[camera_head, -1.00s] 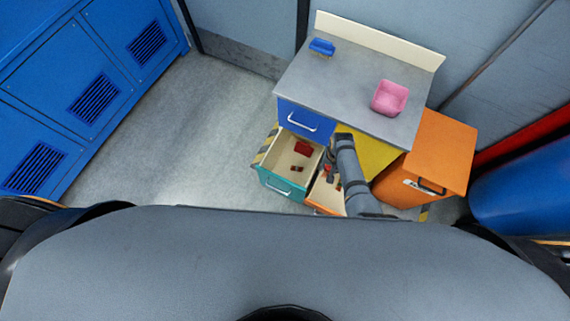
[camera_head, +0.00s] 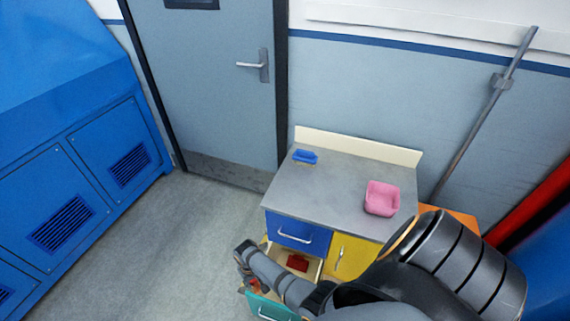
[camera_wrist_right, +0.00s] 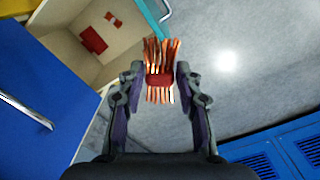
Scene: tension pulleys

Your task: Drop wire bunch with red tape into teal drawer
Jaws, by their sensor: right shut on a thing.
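The wire bunch (camera_wrist_right: 160,79), orange strands bound with red tape, is held between the fingertips of my right gripper (camera_wrist_right: 159,88) in the right wrist view. In the head view my right gripper (camera_head: 246,278) is at the left side of the open teal drawer (camera_head: 268,309), with a bit of orange wire showing. In the wrist view the teal drawer's front edge (camera_wrist_right: 154,17) is at the top and its cream inside lies up and left of the bunch. The bunch appears over the floor, beside the drawer. My left gripper is not in view.
A red item (camera_head: 297,262) lies inside the open drawer. Above it are a closed blue drawer (camera_head: 297,231) and a grey top with a blue tray (camera_head: 305,156) and a pink bin (camera_head: 382,199). A yellow door (camera_head: 352,258) is to the right. Floor at left is clear.

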